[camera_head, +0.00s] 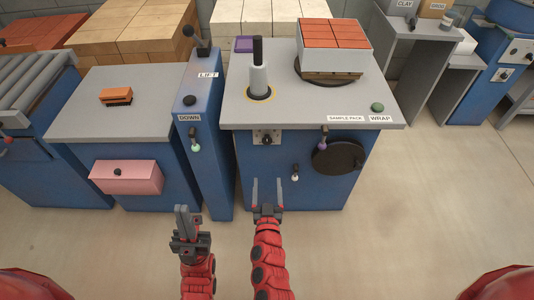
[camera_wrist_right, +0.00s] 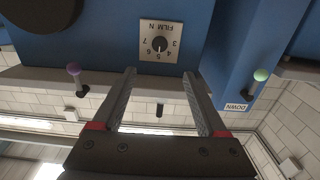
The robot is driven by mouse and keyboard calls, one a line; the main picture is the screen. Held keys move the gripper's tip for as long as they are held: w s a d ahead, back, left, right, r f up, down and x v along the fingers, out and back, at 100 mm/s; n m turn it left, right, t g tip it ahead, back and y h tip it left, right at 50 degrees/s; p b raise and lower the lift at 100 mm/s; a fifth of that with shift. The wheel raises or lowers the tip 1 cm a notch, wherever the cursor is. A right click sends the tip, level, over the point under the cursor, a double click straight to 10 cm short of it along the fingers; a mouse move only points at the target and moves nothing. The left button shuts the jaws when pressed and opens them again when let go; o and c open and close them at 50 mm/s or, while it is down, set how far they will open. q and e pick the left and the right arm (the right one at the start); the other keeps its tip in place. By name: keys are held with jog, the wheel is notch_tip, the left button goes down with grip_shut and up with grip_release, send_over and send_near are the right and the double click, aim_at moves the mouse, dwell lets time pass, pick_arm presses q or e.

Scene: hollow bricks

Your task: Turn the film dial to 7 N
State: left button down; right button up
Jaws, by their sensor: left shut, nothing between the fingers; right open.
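The film dial (camera_head: 267,137) is a small round black knob on a pale plate on the blue front of the wrapping machine, below its grey top. In the right wrist view the dial (camera_wrist_right: 160,44) appears upside down, with numbers 3 to 7 and the words FILM N; its exact setting is too small to tell. My right gripper (camera_head: 267,185) is open and empty, below and in front of the dial, fingers pointing towards the machine. Its fingers (camera_wrist_right: 159,75) show apart from the dial. My left gripper (camera_head: 182,215) is shut and empty, in front of the blue lift column.
The lift column (camera_head: 208,140) with a green-knobbed lever (camera_head: 195,146) stands left. A pink drawer (camera_head: 127,178) juts out further left. The floor in front is clear.

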aim_at(267, 142)
jog(key=w+b, duration=0.1)
jog(key=w, duration=1.6)
jog(key=shift+w, duration=0.15)
jog(key=shift+r, duration=0.1)
jog(key=shift+c, duration=0.3)
grip_shut()
